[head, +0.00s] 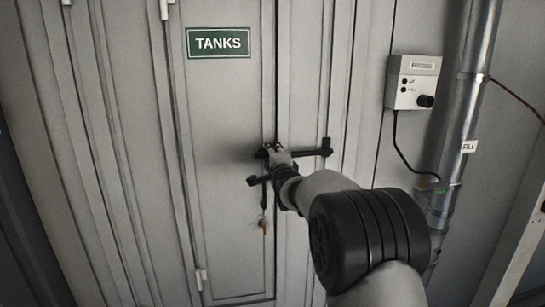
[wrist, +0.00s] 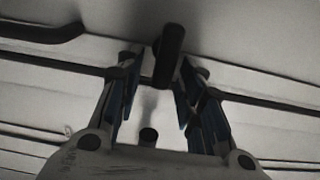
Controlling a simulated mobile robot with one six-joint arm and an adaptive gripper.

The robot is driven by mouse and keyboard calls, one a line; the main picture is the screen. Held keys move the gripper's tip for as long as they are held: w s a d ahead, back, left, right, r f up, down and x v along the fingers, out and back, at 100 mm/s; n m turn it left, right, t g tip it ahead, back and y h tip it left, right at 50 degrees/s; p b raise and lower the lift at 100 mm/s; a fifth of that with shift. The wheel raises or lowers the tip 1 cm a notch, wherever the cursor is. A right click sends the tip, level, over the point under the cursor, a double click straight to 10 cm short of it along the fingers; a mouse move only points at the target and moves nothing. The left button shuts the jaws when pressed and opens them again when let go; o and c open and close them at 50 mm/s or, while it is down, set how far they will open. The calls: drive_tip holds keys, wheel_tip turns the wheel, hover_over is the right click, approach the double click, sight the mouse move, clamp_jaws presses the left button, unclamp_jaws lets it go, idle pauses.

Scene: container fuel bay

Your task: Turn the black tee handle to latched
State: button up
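The black tee handle (head: 261,154) is on the pale grey door below the green TANKS sign, and my gripper partly hides it in the head view. In the wrist view a dark bar, which looks like this handle (wrist: 168,55), stands between the two fingers. My gripper (head: 273,147) is at the handle. In the wrist view the fingers of my gripper (wrist: 160,68) are spread, with a gap visible on each side of the bar. I cannot tell the handle's exact angle.
A grey control box (head: 413,82) and a metal pipe (head: 463,110) are on the right wall.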

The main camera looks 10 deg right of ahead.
drive_tip(key=shift+s, duration=0.1)
drive_tip(key=s, duration=1.1)
drive_tip(key=shift+s, duration=0.4)
drive_tip(key=s+f+n+g, duration=0.4)
drive_tip(key=s+n, duration=0.2)
drive_tip(key=s, duration=0.9)
drive_tip(key=s+a+f+n+g, duration=0.1)
drive_tip(key=s+f+n+g, duration=0.3)
drive_tip(key=s, duration=1.1)
drive_tip(key=s+a+f+n+g, duration=0.1)
drive_tip(key=s+f+n+g, duration=0.4)
drive_tip(key=s, duration=1)
drive_tip(key=n, duration=0.3)
drive_tip(key=shift+s+a+f, duration=0.15)
drive_tip(key=shift+s+a, duration=0.1)
